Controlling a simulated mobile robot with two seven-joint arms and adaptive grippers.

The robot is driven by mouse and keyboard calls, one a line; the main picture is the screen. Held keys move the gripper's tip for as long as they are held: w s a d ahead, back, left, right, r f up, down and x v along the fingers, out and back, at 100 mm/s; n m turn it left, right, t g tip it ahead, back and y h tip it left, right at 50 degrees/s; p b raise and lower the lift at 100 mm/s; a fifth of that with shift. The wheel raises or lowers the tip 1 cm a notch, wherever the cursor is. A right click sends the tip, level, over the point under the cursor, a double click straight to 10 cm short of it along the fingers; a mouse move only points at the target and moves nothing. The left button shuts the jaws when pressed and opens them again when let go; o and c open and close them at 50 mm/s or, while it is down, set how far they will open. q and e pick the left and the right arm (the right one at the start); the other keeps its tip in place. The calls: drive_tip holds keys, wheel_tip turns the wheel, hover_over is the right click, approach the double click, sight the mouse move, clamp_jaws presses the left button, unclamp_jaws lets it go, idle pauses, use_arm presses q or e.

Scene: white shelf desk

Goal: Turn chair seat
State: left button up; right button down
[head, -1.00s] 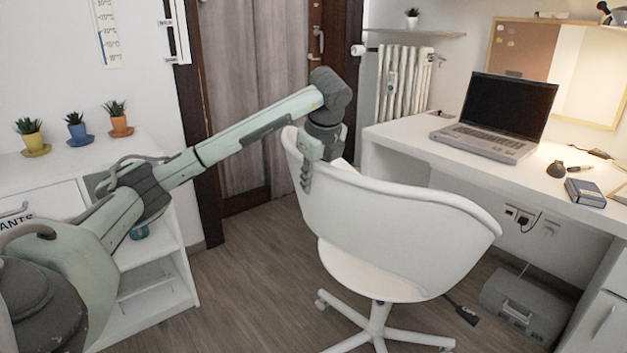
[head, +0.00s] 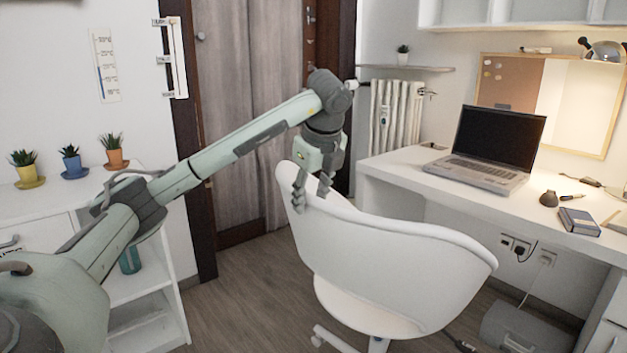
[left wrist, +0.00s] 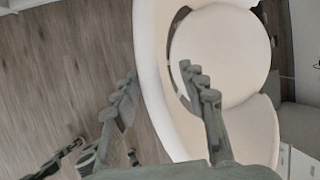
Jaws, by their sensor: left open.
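The white swivel chair (head: 395,262) stands in front of the desk, its curved backrest towards me. Its round seat (head: 365,306) shows below the backrest, and in the left wrist view the seat (left wrist: 222,55) shows inside the curved shell. My left gripper (head: 312,198) is at the left end of the backrest rim. It is open, with one finger outside the shell and the other on the inner side, so the rim (left wrist: 150,70) passes between them. I cannot tell whether either finger touches it. My right gripper is not in view.
The white desk (head: 400,177) carries a laptop (head: 490,150) and a blue book (head: 579,221). A low white shelf (head: 150,285) with potted plants is at the left. A grey case (head: 525,330) lies under the desk. Wooden floor (head: 240,300) is clear left of the chair.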

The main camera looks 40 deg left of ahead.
use_arm(q)
drive_tip(key=shift+v, duration=2.85)
